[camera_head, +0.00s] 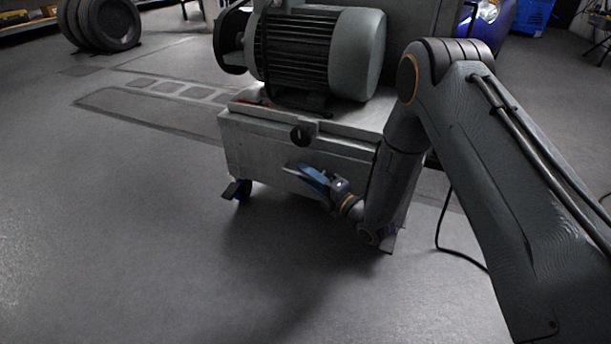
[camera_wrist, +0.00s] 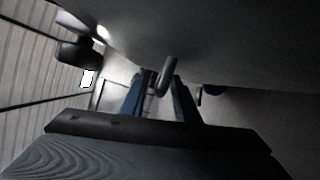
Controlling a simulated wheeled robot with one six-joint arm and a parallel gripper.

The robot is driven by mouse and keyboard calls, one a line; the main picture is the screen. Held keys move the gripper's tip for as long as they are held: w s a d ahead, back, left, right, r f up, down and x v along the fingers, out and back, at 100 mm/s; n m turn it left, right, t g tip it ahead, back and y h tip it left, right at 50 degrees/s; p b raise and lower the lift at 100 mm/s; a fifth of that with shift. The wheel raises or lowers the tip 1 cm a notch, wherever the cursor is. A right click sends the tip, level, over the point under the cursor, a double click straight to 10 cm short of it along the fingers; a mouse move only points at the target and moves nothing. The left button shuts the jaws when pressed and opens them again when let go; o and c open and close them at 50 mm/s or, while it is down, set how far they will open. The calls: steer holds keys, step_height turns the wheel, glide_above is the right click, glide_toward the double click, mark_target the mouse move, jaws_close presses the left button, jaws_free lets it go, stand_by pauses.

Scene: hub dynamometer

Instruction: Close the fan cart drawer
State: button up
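The fan cart (camera_head: 255,150) is a grey metal box with a large ribbed motor (camera_head: 320,55) on top. Its drawer front (camera_head: 345,158) faces me, with a round black knob (camera_head: 302,133) near its top edge. I cannot tell how far out the drawer stands. My gripper (camera_head: 305,173), with blue fingers, is low in front of the cart face, below the knob. In the wrist view its two fingers (camera_wrist: 162,90) are apart. The grey cart surface fills the upper right there.
A caster (camera_head: 243,190) sits under the cart's left corner. Stacked dark tyres or wheels (camera_head: 98,22) stand at the back left. A black cable (camera_head: 455,250) lies on the floor at right. The floor (camera_head: 120,230) left and in front of the cart is clear.

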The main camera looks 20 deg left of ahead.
steer(key=p+v, duration=0.3)
steer(key=v, duration=0.4)
steer(key=shift+s+d+p, duration=0.15)
steer(key=shift+d+p, duration=0.15)
steer(key=shift+d, duration=0.1)
